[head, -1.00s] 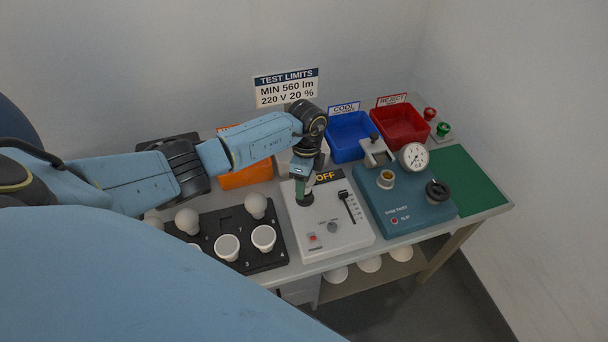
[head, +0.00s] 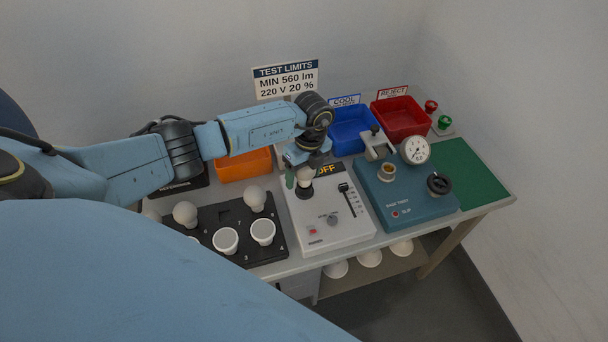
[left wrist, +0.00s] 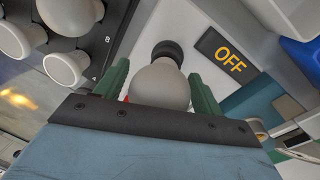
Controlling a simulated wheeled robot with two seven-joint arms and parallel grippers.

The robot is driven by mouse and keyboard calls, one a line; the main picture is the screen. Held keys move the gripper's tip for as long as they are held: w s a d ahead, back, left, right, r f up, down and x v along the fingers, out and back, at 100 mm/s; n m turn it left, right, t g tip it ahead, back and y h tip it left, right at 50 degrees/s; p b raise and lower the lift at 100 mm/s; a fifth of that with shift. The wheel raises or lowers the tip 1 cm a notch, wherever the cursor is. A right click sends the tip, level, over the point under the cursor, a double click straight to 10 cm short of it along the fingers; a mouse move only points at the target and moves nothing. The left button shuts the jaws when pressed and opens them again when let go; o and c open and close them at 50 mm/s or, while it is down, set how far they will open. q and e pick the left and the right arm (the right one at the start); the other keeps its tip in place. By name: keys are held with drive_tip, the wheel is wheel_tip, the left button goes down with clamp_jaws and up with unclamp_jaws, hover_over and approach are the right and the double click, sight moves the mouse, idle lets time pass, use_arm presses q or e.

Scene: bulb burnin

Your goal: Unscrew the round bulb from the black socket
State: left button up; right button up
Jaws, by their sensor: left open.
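The round white bulb (head: 305,175) stands upright at the black socket (head: 304,191) on the light grey tester. In the left wrist view the bulb (left wrist: 159,86) is close to the camera, with the dark socket (left wrist: 167,52) beyond it. My left gripper (head: 302,173) is over the socket from above. My right gripper is not in view.
The grey tester (head: 350,232) has an OFF display (head: 326,170) and a slider (head: 348,198). A black tray (head: 205,219) with several bulbs is left of it. A teal gauge unit (head: 415,205) is right. Orange (head: 243,167), blue (head: 352,134) and red (head: 401,119) bins stand behind.

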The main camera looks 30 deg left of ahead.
use_arm(q)
drive_tip(key=m+b, duration=0.1)
drive_tip(key=m, duration=0.4)
drive_tip(key=shift+y, duration=0.3)
drive_tip(key=m, duration=0.3)
drive_tip(key=shift+t+b, duration=0.3)
drive_tip(key=m+b, duration=0.1)
drive_tip(key=m, duration=0.3)
drive_tip(key=shift+f+m+t, duration=0.1)
drive_tip(key=shift+m+t, duration=0.2)
drive_tip(key=shift+m, duration=0.1)
drive_tip(key=m, duration=0.2)
drive_tip(key=shift+m+b, duration=0.4)
drive_tip(key=shift+c, duration=0.2)
